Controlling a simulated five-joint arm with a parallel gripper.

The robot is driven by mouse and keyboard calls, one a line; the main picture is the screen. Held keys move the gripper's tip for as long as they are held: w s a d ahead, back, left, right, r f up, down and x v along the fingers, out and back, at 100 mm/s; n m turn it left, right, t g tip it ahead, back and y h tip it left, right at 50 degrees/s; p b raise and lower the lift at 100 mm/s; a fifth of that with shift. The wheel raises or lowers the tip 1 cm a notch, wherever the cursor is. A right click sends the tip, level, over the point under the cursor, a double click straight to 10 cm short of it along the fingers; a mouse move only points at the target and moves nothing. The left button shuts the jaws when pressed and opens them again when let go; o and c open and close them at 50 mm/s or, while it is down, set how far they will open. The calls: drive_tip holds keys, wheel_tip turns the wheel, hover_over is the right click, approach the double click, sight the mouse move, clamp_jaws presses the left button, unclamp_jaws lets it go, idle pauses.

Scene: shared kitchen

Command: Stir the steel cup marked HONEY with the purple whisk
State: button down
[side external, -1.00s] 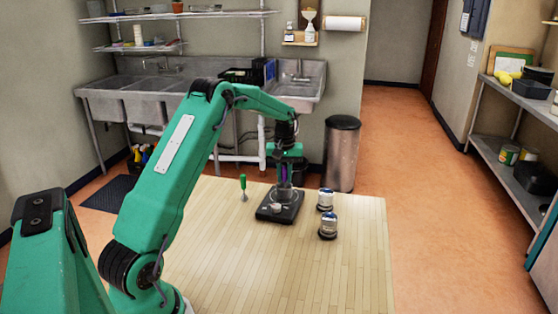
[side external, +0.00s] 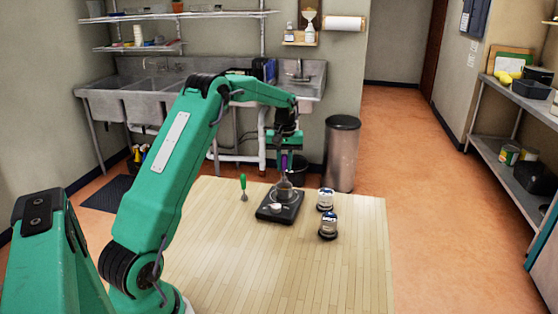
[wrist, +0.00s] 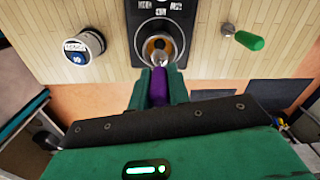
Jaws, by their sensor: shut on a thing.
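My gripper (wrist: 158,92) is shut on the purple handle of the whisk (wrist: 158,84). In the side view the purple handle (side external: 284,163) shows between the fingers, with the whisk head pointing down over the black square device. In the wrist view a round shiny steel vessel (wrist: 178,43) with amber-brown inside sits on that device, under the whisk head. I cannot tell whether the head is inside it or just above. Two steel cups with white-and-blue labels, a rear one (side external: 325,199) and a front one (side external: 328,227), stand right of the device. I cannot read which says HONEY.
The black device (side external: 265,214) has a pale knob at its front. A green-handled tool (side external: 243,186) is left of it on the wooden table (side external: 240,270). The table front is clear. A steel bin (side external: 342,155) and sinks (side external: 125,100) stand behind.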

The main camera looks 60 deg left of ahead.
sight(286, 178)
drive_tip(key=shift+s+d+r, duration=0.2)
drive_tip(key=shift+r, duration=0.1)
wheel_tip(286, 178, down, 5)
drive_tip(key=shift+f, duration=0.15)
drive_tip(key=shift+w+d, duration=0.1)
drive_tip(key=shift+w, duration=0.2)
